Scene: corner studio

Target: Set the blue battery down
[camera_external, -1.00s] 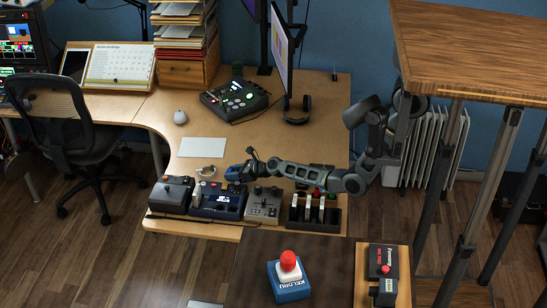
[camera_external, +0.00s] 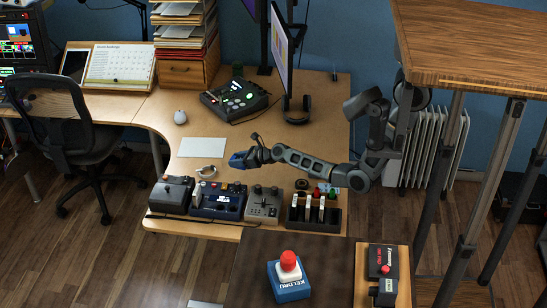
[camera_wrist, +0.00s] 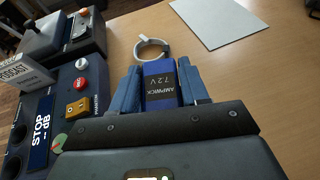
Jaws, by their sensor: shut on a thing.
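The blue battery (camera_wrist: 160,82) has a black label reading "AMPWICK 7.2V" in the wrist view. My gripper (camera_wrist: 160,90) is shut on it, with one blue finger on each side. In the external view my gripper (camera_external: 240,160) is over the desk (camera_external: 262,127), with a bit of blue at its tip. It is behind the row of control boxes and to the right of a pale ring. In the wrist view the desk surface shows beyond the battery. I cannot tell the height of the battery's underside above the desk.
A blue control box (camera_external: 217,200) and a grey joystick box (camera_external: 263,204) stand along the front edge. A pale ring (camera_external: 210,175) and white sheet (camera_external: 202,147) lie to the left. A headset (camera_external: 297,112) and monitor (camera_external: 282,60) stand behind. Bare desk lies between sheet and headset.

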